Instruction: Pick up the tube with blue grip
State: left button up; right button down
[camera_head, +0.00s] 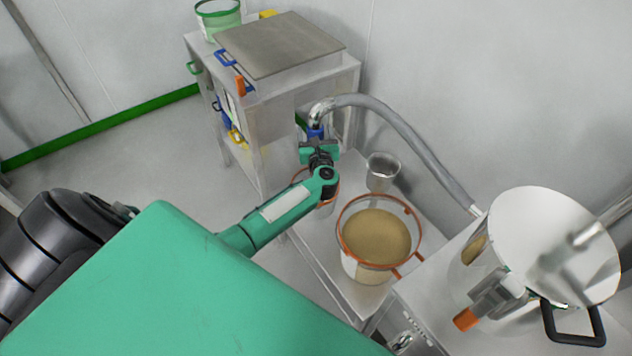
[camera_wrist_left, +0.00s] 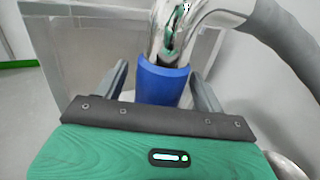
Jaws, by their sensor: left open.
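The grey tube (camera_head: 405,131) has a bent metal end with a blue grip (camera_head: 316,132), near the front of the wheeled cabinet. My left gripper (camera_head: 318,146) is at the blue grip, and its jaws partly hide it. In the left wrist view the blue grip (camera_wrist_left: 163,82) stands between the two open fingers (camera_wrist_left: 163,88), with a gap visible on either side. The metal bend rises above it and the grey hose runs off to the upper right. The lower end of the grip is hidden behind my gripper body. My right gripper is not in view.
A bucket of tan powder (camera_head: 376,236) with an orange rim and a small metal cup (camera_head: 382,170) stand on a low bench. A large steel vessel (camera_head: 555,240) is at the right. The cabinet (camera_head: 275,100) is behind my gripper. Floor at the left is clear.

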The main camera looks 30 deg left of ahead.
pick_arm(q)
jog(key=shift+x, duration=0.8)
grip_shut()
jog(key=shift+r, duration=0.1)
